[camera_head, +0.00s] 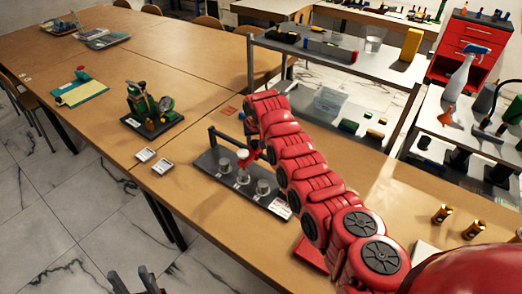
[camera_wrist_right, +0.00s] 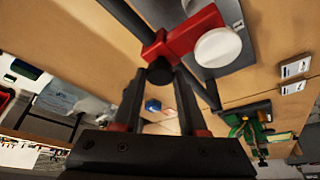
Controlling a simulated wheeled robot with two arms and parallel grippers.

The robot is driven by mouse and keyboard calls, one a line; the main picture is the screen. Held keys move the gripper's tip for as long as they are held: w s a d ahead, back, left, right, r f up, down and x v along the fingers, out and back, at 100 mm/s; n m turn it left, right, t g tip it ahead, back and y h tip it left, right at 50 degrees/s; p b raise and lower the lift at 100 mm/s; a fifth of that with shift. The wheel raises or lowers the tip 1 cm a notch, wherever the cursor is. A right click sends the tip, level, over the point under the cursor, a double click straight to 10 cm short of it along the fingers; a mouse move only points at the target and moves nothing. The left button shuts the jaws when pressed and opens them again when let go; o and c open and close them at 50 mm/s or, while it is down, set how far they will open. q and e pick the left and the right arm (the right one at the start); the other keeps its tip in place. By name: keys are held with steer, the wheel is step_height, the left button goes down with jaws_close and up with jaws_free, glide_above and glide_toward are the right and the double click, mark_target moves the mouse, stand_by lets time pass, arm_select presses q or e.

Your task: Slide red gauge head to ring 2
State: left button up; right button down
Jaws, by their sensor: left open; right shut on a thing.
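The red gauge head (camera_head: 254,157) with a white round dial sits on the dark rail of the gauge rig (camera_head: 207,163). Silver cylindrical rings, including a middle one (camera_head: 243,177), stand in a row on its base; their numbers are too small to read. In the right wrist view the red head (camera_wrist_right: 187,36), its white dial (camera_wrist_right: 218,47) and a black knob (camera_wrist_right: 160,71) show close up. My right gripper (camera_wrist_right: 161,76) is shut on the gauge head at the knob. In the head view it is mostly hidden by my red arm. My left gripper (camera_head: 133,281) is open and empty at the bottom edge.
A green device on a black base (camera_head: 150,112) and two small white-faced squares (camera_head: 153,161) lie left of the rig. A grey shelf (camera_head: 340,57) stands behind. Brass cylinders (camera_head: 441,214) stand at right. The table left of the rig is largely free.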

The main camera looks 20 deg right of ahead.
steer(key=shift+w+a+f, duration=0.1)
steer(key=shift+w, duration=0.1)
steer(key=shift+c, duration=2.2)
jaws_free()
steer(key=shift+r, duration=0.2)
steer(key=shift+s+a+r, duration=0.1)
steer(key=shift+s+r, duration=0.05)
steer(key=shift+r, duration=0.4)
steer(key=b+v, duration=0.1)
steer(key=v, duration=1.5)
steer(key=shift+b, duration=0.35)
